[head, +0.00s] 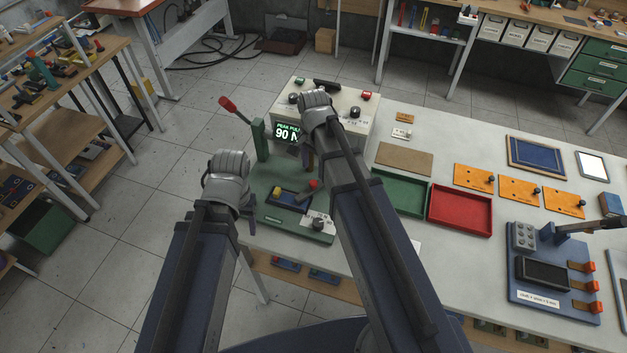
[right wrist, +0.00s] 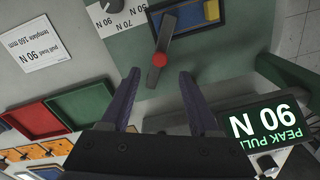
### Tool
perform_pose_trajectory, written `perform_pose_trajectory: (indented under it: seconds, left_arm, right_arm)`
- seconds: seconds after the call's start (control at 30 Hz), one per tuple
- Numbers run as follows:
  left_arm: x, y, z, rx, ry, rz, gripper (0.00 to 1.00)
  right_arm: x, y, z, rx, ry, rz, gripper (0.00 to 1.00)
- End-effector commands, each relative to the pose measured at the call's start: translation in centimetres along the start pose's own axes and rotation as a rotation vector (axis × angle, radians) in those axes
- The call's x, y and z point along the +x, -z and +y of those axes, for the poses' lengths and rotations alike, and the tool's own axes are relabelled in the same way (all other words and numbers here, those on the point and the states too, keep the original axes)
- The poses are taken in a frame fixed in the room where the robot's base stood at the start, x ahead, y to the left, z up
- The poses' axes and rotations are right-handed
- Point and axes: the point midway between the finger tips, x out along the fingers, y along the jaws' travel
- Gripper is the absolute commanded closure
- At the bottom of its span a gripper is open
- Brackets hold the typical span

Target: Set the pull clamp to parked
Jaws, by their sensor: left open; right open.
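The pull tester's green base (head: 268,218) stands at the near left of the bench. On it is a dark clamp lever with a red ball knob (head: 314,184), beside a blue and yellow nest (head: 290,200). In the right wrist view the red knob (right wrist: 160,60) lies just beyond and between the fingertips, not visibly gripped. My right gripper (head: 302,153) is open above the tester; its fingers also show in the right wrist view (right wrist: 158,86). My left gripper (head: 246,206) is open at the base's left side, its fingers partly hidden.
A tall lever with a red grip (head: 228,104) rises at the tester's left. A display box (head: 352,108) reading 90 N stands behind. Green (head: 402,192) and red (head: 461,209) trays lie to the right. A blue fixture (head: 555,275) is further right.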

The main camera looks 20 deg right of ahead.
Motion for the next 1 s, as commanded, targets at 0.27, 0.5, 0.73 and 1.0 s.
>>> perform_pose_trajectory:
  seconds: [0.27,0.5,0.73,1.0]
  left_arm:
    - [4.1,0.2,0.4,0.005,0.001,0.0,0.38]
    - [6.2,0.4,0.6,0.004,0.001,0.0,0.38]
    - [6.2,0.4,0.6,0.004,0.001,0.0,0.38]
    - [6.2,0.4,0.6,0.004,0.001,0.0,0.38]
  right_arm:
    - [4.1,0.0,0.0,-0.001,0.0,0.0,0.38]
    - [6.2,0.0,0.0,-0.001,0.0,0.0,0.38]
    - [6.2,0.0,0.0,-0.001,0.0,0.0,0.38]
    - [6.2,0.0,0.0,-0.001,0.0,0.0,0.57]
